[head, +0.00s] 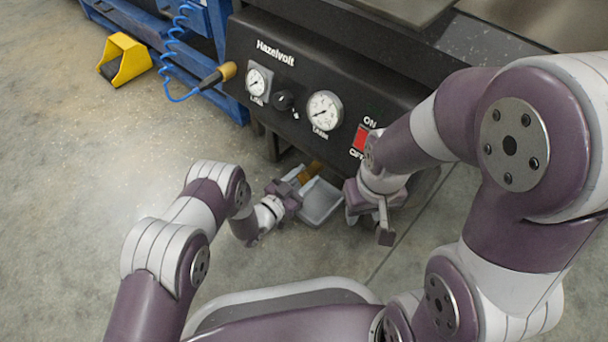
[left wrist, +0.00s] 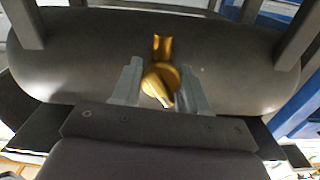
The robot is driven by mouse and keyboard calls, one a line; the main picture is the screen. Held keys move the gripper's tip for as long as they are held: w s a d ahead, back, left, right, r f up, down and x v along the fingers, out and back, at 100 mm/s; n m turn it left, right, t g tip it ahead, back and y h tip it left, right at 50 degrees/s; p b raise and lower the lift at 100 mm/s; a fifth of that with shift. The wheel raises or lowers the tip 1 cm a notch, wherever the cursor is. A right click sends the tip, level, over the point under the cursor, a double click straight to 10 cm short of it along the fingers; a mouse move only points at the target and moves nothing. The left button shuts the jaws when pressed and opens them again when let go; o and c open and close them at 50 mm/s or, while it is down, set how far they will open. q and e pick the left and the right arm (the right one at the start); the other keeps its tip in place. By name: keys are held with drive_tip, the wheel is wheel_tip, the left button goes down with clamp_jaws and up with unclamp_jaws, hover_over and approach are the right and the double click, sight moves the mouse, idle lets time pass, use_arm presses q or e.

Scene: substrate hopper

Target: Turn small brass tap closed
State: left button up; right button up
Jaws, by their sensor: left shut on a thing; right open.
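The small brass tap (head: 311,172) sits low under the front of the black machine, partly hidden by my left gripper (head: 291,186) in the head view. In the left wrist view the brass tap (left wrist: 163,46) projects from a dark rounded tank (left wrist: 235,65). My left gripper (left wrist: 158,88) has a finger on each side of the tap's turning part and is shut on it. The handle's exact angle is hard to tell. My right gripper (head: 369,222) is open and empty, to the right of the tap, below the panel.
A grey tray (head: 322,203) is on the floor below the tap, between my grippers. The black panel (head: 300,68) carries two gauges, a knob and a red switch (head: 361,137).

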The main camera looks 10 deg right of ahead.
use_arm(q)
drive_tip(key=o, duration=1.1)
drive_tip(key=shift+c, duration=0.2)
drive_tip(key=p+v, duration=0.1)
drive_tip(key=v, duration=0.1)
drive_tip(key=p+v, duration=0.2)
drive_tip(key=r+p+v, duration=0.1)
drive_tip(key=v, duration=0.1)
drive_tip(key=shift+p, duration=0.35)
drive_tip(key=p, duration=0.3)
approach(300, 180)
drive_tip(key=shift+s+a+f, duration=0.45)
drive_tip(key=shift+f, duration=0.05)
